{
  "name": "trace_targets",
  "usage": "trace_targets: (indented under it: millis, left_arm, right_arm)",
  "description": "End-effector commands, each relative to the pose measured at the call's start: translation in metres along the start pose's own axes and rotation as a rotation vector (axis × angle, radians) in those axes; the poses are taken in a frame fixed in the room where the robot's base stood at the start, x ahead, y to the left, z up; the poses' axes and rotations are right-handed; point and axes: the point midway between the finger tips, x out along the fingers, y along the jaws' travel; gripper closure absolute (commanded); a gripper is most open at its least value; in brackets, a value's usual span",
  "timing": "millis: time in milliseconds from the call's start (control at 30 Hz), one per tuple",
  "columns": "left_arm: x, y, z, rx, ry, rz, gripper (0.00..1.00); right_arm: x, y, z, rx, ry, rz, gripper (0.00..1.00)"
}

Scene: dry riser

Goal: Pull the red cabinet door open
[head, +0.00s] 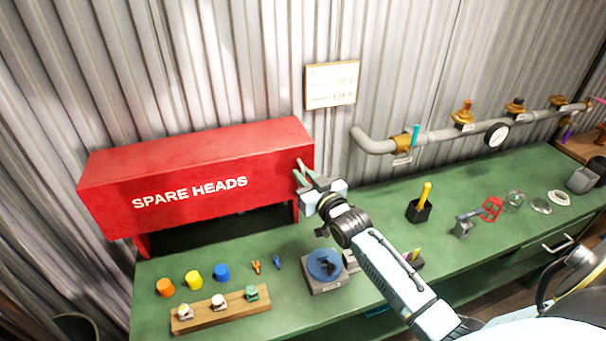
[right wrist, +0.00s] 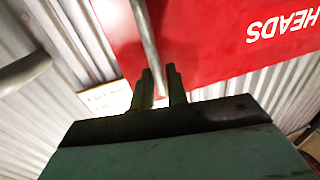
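The red cabinet (head: 197,170), marked "SPARE HEADS", stands raised on legs at the back left of the green bench. Its lettered front door (head: 270,180) looks closed and also shows in the right wrist view (right wrist: 215,50). A grey bar handle (right wrist: 147,40) stands at the right end of the door. My right gripper (head: 302,175) is at this handle. In the right wrist view its two fingers (right wrist: 161,80) are close together, one on each side of the bar, and look shut on it. My left gripper is not in view.
Below the cabinet are coloured caps (head: 193,280), a wooden rack (head: 220,310) and a blue round piece on a grey block (head: 324,266). A pipe with valves (head: 450,135) runs along the wall at right. A black holder (head: 419,211) stands on the bench.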

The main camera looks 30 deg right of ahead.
Motion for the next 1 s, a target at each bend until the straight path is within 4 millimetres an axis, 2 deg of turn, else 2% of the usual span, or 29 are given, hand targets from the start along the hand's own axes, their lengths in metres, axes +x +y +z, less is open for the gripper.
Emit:
trace_targets:
  millis: [100,367,400,500,533,867,1000]
  left_arm:
    - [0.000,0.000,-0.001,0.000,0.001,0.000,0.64]
    - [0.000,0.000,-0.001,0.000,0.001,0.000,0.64]
    - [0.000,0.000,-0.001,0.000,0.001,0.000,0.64]
    - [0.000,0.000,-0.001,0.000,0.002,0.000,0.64]
    - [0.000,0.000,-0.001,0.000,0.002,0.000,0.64]
    - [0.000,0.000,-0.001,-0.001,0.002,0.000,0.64]
    - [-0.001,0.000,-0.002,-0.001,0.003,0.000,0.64]
  right_arm:
    - [0.006,0.000,0.000,0.000,0.000,0.000,0.85]
    - [0.007,0.000,0.000,0.000,-0.001,0.000,0.85]
    - [0.007,0.000,0.000,0.000,-0.001,0.000,0.86]
    - [0.007,0.000,0.000,0.000,-0.001,0.000,0.99]
    - [0.007,0.000,0.000,0.000,-0.001,0.000,1.00]
    - [0.007,-0.002,0.000,0.001,-0.001,-0.002,1.00]
    - [0.009,-0.016,0.001,0.003,-0.002,-0.020,1.00]
